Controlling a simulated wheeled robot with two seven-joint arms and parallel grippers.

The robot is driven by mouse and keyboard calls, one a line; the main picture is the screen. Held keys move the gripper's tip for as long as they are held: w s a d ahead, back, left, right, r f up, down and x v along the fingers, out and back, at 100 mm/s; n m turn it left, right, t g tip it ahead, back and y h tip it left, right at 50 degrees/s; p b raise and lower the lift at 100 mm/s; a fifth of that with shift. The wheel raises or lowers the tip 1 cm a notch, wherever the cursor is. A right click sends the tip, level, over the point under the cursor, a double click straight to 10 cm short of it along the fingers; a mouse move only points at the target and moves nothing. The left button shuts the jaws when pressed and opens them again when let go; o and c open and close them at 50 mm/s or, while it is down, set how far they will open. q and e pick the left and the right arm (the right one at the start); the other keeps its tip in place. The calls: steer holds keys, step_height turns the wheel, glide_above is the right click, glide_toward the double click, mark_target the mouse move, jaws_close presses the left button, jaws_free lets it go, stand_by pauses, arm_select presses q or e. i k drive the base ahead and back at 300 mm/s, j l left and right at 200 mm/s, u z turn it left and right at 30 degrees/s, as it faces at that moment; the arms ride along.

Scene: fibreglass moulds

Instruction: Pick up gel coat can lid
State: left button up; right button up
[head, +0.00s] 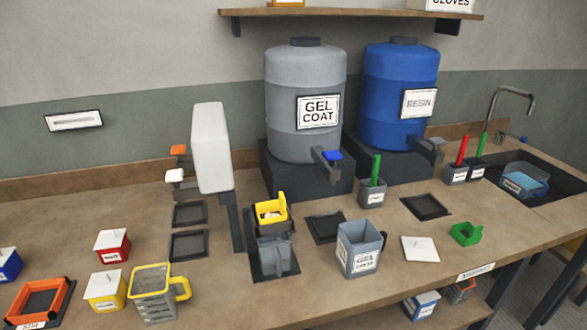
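A grey can (359,250) labelled "GEL COAT" stands upright and open-topped on the bench, right of centre, with a handle on its right side. A flat, square, pale lid (420,249) with a small knob on top lies on the bench just right of this can, apart from it. The lid has no label that I can read, so I cannot tell for sure that it belongs to the can. Neither of my grippers shows in the head view.
A green open container (466,235) sits right of the lid, near a dark square pad (426,207). A grey cup with a green stick (372,192) stands behind the can.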

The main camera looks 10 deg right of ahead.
mark_target(417, 248)
steer(key=z, duration=1.25)
steer(key=i+l+u, duration=0.1)
steer(key=l, duration=0.45)
steer(key=i+l, duration=0.1)
steer(key=l, duration=0.45)
steer(key=i+l+u, duration=0.15)
steer(key=l, duration=0.4)
